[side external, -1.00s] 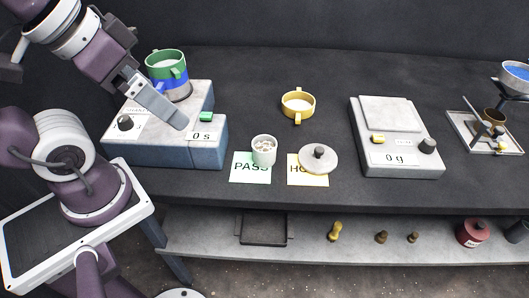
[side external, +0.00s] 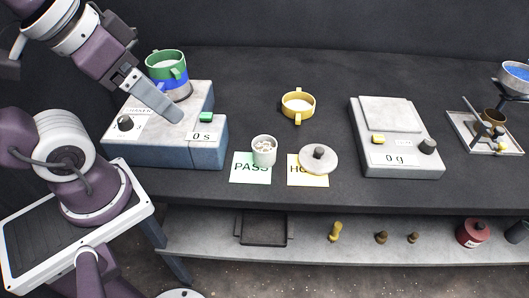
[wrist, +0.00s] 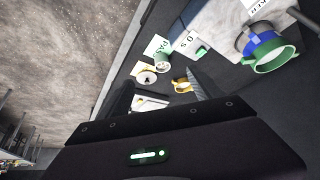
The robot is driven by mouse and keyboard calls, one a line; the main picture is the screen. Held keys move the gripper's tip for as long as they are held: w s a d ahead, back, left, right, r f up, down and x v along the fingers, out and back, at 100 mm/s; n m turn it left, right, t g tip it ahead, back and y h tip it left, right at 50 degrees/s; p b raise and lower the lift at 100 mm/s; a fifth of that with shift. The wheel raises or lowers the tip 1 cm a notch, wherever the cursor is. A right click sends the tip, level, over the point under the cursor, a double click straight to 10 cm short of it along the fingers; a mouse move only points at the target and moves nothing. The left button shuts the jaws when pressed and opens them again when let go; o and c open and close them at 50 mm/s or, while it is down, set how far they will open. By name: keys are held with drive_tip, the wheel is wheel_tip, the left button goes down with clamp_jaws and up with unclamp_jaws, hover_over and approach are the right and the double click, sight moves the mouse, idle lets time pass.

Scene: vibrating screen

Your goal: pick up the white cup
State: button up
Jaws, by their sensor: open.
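The white cup (side external: 264,151) stands upright on the green PASS card (side external: 250,174), with pale lumpy contents inside. It also shows in the wrist view (wrist: 163,62). My gripper (side external: 177,117) is over the front of the blue-grey shaker machine at the left, above and to the left of the cup and apart from it. In the wrist view my two fingers are spread with nothing held between them.
A lid with a dark knob (side external: 319,158) lies on the yellow HOLD card right of the cup. A yellow handled pan (side external: 298,103) is behind. Green and blue sieves (side external: 167,68) stand on the shaker (side external: 170,146). A scale (side external: 394,160) is farther right.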

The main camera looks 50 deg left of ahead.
wheel_tip(320, 180, up, 5)
drive_tip(key=m+t+y, duration=0.5)
drive_tip(key=m+y, duration=0.4)
drive_tip(key=m, duration=1.9)
hover_over(263, 160)
drive_tip(key=s+d, duration=0.3)
drive_tip(key=d, duration=0.1)
drive_tip(key=shift+g, duration=0.4)
drive_tip(key=f, duration=1.9)
drive_tip(key=a+f, duration=0.1)
drive_tip(key=f, duration=0.9)
drive_tip(key=shift+s+a, duration=0.1)
drive_tip(key=shift+n, duration=0.3)
drive_tip(key=x, duration=0.7)
drive_tip(key=shift+f, duration=0.5)
drive_tip(key=c, duration=1.5)
